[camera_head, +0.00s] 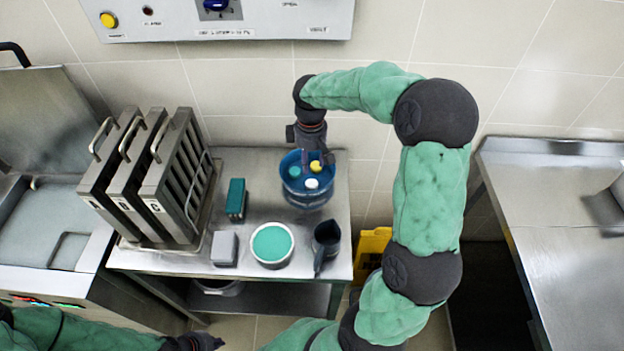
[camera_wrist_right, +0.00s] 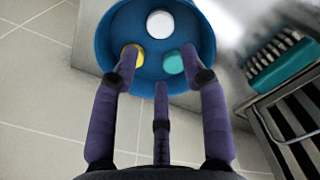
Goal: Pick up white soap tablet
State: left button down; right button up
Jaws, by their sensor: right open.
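The white soap tablet (camera_head: 312,183) lies in a blue tub (camera_head: 309,200) with a yellow tablet (camera_head: 316,166) and a teal tablet (camera_head: 295,171). In the right wrist view the white tablet (camera_wrist_right: 160,22) is at the far side of the tub, beyond my fingertips. My right gripper (camera_wrist_right: 156,72) is open over the tub, with one finger over the yellow tablet (camera_wrist_right: 138,55) and another near the teal tablet (camera_wrist_right: 173,64). It holds nothing. My left gripper (camera_head: 208,342) is low at the bottom edge, away from the tub; its fingers are unclear.
The tiled wall (camera_head: 250,95) is close behind the tub.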

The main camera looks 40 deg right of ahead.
jog(key=b, duration=0.1)
send_over(312, 183)
jog(key=f, duration=0.4)
jog(key=shift+w+f, duration=0.2)
jog(key=shift+f, duration=0.1)
jog(key=shift+s+f+b, duration=0.15)
jog(key=shift+f+b, duration=1.05)
jog(key=shift+f, duration=1.4)
jog(key=c, duration=0.7)
